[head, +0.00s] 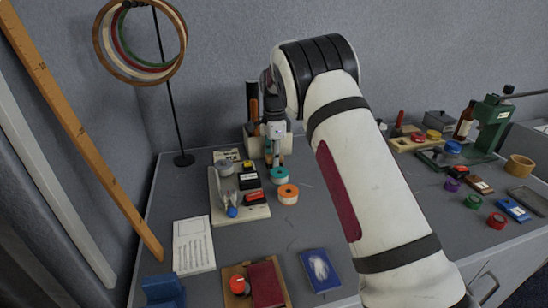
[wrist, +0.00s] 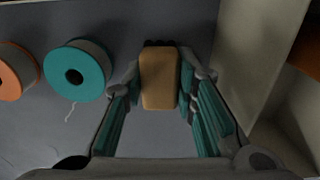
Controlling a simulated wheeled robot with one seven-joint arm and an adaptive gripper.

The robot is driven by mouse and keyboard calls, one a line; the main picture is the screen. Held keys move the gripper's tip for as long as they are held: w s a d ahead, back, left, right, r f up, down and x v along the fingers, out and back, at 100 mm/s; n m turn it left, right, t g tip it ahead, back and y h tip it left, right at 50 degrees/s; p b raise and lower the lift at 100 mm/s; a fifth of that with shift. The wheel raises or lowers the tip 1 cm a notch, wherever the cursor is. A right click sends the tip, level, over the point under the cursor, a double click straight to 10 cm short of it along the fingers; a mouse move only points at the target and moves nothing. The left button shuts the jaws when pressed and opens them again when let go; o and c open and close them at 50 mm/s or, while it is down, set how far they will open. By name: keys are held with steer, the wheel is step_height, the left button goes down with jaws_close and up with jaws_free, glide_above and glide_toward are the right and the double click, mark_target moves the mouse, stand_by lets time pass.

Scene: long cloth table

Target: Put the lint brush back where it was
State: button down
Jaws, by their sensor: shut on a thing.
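My gripper (wrist: 160,85) is shut on a tan, rounded block, which I take to be the lint brush (wrist: 160,80). The block sits between the two teal-padded fingers in the wrist view, seen end-on; the rest of it is hidden. In the head view my gripper (head: 273,160) points down at the back of the table, just in front of a pale holder (head: 252,143). The brush cannot be made out there. In the wrist view a pale box wall (wrist: 250,60) with an open compartment stands close to the right of the gripper.
A teal spool (head: 279,175) and an orange spool (head: 288,194) stand close to the gripper. A board (head: 240,215) with small items lies left of them. A hoop stand (head: 184,159) is at the back left. The table's middle right is partly hidden by my arm.

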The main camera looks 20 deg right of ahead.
steer(key=c, duration=1.3)
jaws_free()
step_height(320, 180, up, 12)
steer(key=p, duration=0.1)
steer(key=s+d+r+n, duration=0.1)
steer(key=s+r+n, duration=0.3)
steer(key=s+r, duration=0.75)
steer(key=s+r+n+y, duration=0.1)
steer(key=s+r+n, duration=0.1)
steer(key=s, duration=0.6)
steer(key=s+r+n, duration=0.1)
steer(key=s+n, duration=0.2)
steer(key=s, duration=0.4)
steer(key=s+f+n, duration=0.4)
steer(key=s, duration=0.9)
steer(key=s+a+f+n+t+h, duration=0.1)
steer(key=s+f+n, duration=0.4)
steer(key=s, duration=0.8)
steer(key=shift+s+t, duration=0.25)
steer(key=shift+t, duration=0.05)
